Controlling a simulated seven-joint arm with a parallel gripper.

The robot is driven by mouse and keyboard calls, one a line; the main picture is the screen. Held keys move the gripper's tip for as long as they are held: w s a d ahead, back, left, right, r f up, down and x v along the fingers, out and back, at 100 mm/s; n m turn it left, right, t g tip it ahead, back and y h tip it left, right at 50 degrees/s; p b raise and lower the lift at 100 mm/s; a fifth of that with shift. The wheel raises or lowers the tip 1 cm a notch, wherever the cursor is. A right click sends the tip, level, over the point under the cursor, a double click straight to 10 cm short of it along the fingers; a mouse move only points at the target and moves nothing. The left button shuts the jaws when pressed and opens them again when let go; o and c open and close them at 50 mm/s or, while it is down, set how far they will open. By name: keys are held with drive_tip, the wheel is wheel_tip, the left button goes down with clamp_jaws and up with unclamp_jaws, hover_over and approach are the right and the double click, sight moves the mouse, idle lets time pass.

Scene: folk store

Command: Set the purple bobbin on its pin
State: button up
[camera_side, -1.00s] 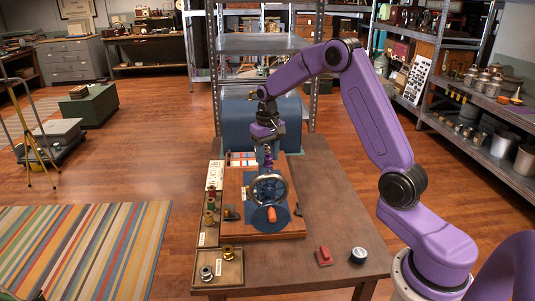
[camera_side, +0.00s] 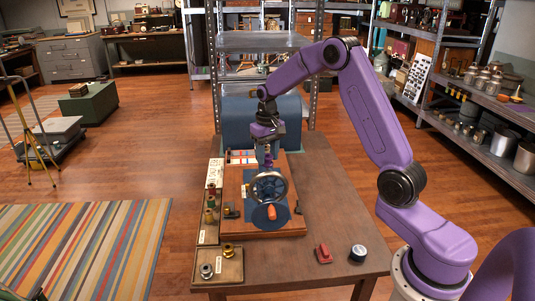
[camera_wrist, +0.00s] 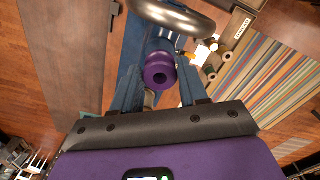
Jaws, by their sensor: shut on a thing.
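The purple bobbin (camera_wrist: 160,71) is between the two fingers of my gripper (camera_wrist: 159,84) in the wrist view, with its round end and dark centre hole facing the camera. In the side view my gripper (camera_side: 268,151) points down over the wooden board, and the bobbin shows as a small purple patch (camera_side: 268,162) just behind the handwheel (camera_side: 269,187). The metal rim of the wheel (camera_wrist: 172,16) passes close beyond the bobbin in the wrist view. I cannot make out the bobbin's pin; the wheel and gripper hide that area.
A strip of coloured bobbins (camera_side: 211,203) stands left of the board (camera_side: 290,229). A small tray (camera_side: 229,275) with metal and brass spools is at the front left. The table's right side is clear.

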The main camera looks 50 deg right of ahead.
drive_tip(key=shift+f, duration=1.25)
idle(0.4)
drive_tip(key=o, duration=0.8)
drive_tip(key=shift+o, duration=0.2)
drive_tip(key=shift+r, duration=0.1)
wheel_tip(320, 180, up, 17)
drive_tip(key=shift+r, duration=0.15)
drive_tip(key=shift+a, duration=0.1)
